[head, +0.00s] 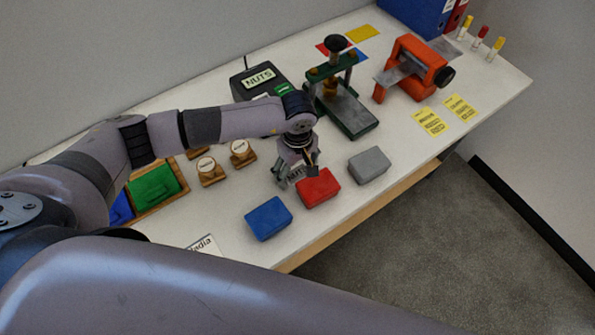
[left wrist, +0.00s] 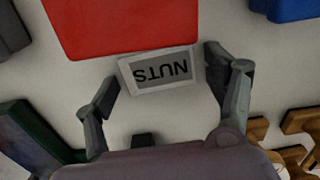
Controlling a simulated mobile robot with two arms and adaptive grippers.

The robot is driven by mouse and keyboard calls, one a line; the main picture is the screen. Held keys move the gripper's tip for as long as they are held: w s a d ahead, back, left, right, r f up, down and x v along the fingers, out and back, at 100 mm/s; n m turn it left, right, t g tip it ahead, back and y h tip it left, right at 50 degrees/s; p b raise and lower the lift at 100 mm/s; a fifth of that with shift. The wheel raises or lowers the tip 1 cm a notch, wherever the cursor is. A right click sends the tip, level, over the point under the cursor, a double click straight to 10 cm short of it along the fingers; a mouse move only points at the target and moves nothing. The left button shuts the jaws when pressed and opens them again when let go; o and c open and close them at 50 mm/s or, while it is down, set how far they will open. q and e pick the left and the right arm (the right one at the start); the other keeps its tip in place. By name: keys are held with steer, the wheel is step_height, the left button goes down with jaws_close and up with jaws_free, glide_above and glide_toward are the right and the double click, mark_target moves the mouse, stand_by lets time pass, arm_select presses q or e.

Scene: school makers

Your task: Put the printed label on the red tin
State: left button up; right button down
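The red tin (head: 318,188) sits on the white table between the blue and grey tins; part of it shows at the top of the left wrist view (left wrist: 135,22). The printed label (left wrist: 162,69) is a small pale rectangle reading NUTS, upside down in the left wrist view. In that view the label overlaps the near edge of the tin. In the head view the left gripper (head: 295,176) is low, just left of the tin. My right gripper is out of view.
A blue tin (head: 268,218) and a grey tin (head: 370,164) flank the red one. The label printer (head: 259,80), a green press (head: 345,105) and an orange machine (head: 414,70) stand behind. Wooden stamps (head: 210,172) and a green pad (head: 154,186) lie left.

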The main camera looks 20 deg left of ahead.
arm_select(q)
steer(key=c, duration=0.5)
